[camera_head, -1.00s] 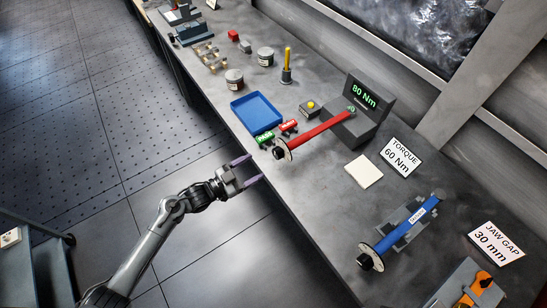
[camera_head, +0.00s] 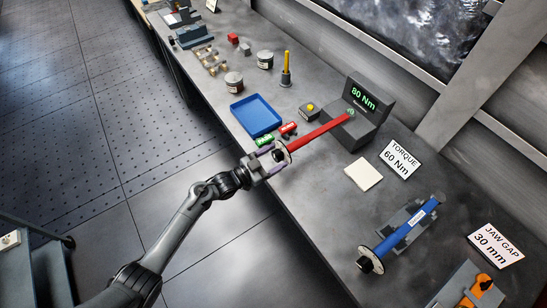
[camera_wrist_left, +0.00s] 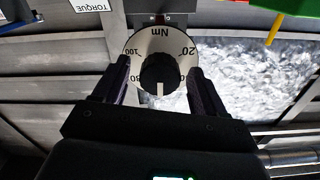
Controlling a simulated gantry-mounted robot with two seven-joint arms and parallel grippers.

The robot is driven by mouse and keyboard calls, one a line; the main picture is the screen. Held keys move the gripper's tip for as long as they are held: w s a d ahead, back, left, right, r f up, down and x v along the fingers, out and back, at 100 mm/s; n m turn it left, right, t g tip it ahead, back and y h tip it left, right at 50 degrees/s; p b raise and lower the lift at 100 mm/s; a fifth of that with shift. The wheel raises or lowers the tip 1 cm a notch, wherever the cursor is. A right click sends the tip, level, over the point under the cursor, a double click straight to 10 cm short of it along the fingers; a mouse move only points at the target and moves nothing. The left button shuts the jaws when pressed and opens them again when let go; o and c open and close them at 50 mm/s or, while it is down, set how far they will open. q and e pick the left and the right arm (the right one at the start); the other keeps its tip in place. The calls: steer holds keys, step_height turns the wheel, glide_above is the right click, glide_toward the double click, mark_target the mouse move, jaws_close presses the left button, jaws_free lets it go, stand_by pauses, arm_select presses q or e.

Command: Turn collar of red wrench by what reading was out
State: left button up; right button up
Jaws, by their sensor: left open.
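The red wrench (camera_head: 318,133) lies on the bench with its far end at the grey tester, whose display (camera_head: 362,96) reads 80 Nm. A sign (camera_head: 401,158) beside it says TORQUE 60 Nm. The wrench's near end has a dark collar knob (camera_head: 281,154) with a pale dial disc. My left gripper (camera_head: 270,160) is at this end, its purple fingers around the collar. In the left wrist view, the dial (camera_wrist_left: 161,49) shows Nm numbers, and the black knob (camera_wrist_left: 160,74) sits between the open fingers (camera_wrist_left: 160,88), with gaps on both sides. My right gripper is not in view.
A blue tray (camera_head: 256,116), green and red blocks (camera_head: 288,128) and a yellow-button box (camera_head: 309,109) lie near the wrench. A white pad (camera_head: 363,174) and a blue wrench (camera_head: 405,228) in a cradle lie to the right. The bench's front edge runs below the collar.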

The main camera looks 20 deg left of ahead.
arm_select(q)
steer(key=c, duration=1.1)
steer(key=shift+o, duration=0.2)
steer(key=shift+n, duration=0.3)
steer(key=n+p, duration=0.2)
steer(key=n, duration=0.2)
steer(key=shift+r, duration=0.15)
steer(key=n+p, duration=0.1)
steer(key=n, duration=0.4)
steer(key=shift+p, duration=0.35)
steer(key=shift+n, duration=1.1)
steer(key=o, duration=1.1)
steer(key=shift+c, duration=0.2)
